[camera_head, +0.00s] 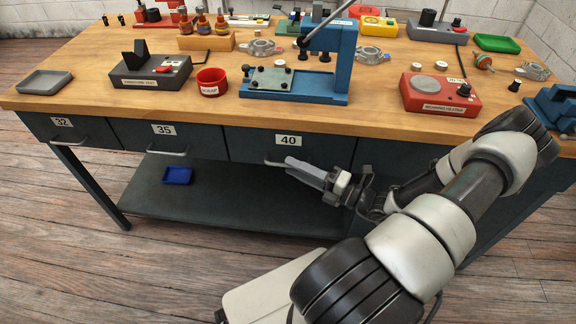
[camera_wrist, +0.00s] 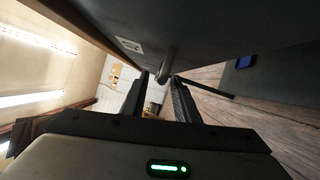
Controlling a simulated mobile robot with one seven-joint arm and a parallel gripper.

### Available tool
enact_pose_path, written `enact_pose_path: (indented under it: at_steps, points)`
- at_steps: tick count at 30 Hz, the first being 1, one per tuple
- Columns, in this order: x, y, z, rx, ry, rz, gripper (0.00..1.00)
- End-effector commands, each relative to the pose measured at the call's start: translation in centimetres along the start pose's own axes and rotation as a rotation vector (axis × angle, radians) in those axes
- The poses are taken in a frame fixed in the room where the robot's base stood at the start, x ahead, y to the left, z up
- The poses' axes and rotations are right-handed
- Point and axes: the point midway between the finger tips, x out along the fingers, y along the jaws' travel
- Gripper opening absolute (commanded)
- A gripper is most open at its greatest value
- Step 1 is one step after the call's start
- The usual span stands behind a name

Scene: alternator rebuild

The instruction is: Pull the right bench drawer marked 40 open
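The drawer marked 40 (camera_head: 255,146) is the rightmost of the marked drawers under the bench top, and its front looks flush with its neighbours, so it is shut. Its bar handle (camera_head: 272,162) is partly hidden by my gripper (camera_head: 292,165), which reaches it from the right. In the wrist view the handle (camera_wrist: 167,62) shows at the tips of my gripper (camera_wrist: 159,76), between the two fingers. The fingers are apart, with a gap beside the bar; whether either touches it I cannot tell. The drawer front (camera_wrist: 215,30) fills the upper right.
Drawers marked 35 (camera_head: 190,140) and 32 (camera_head: 80,131) are to the left, with their own handles. Below is a dark shelf (camera_head: 240,200) with a blue tray (camera_head: 177,176). The bench top (camera_head: 370,118) overhangs the drawers and carries tools. Floor in front is clear.

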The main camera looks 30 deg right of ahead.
Motion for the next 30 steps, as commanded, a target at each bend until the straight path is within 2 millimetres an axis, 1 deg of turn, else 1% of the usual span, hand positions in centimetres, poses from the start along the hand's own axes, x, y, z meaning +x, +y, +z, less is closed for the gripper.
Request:
enact_pose_path:
  at_steps: [1,3,6,10,16,17,21,22,30]
  points:
    - [0.8,-0.1,-0.1,0.001,0.001,0.001,0.28]
    - [1.6,-0.1,-0.1,0.0,0.001,0.002,0.28]
    - [2.3,-0.1,0.0,0.0,0.0,0.0,0.28]
    - [2.8,0.0,0.0,0.0,0.0,0.001,0.28]
    - [2.8,0.0,0.0,0.0,0.0,0.0,0.28]
    - [2.8,0.0,0.0,0.0,0.0,0.0,0.26]
    - [2.8,0.0,0.0,0.0,0.0,0.0,0.03]
    - [2.7,0.0,0.0,0.0,0.0,0.0,0.0]
    - [2.7,0.0,0.0,0.0,0.0,0.0,0.0]
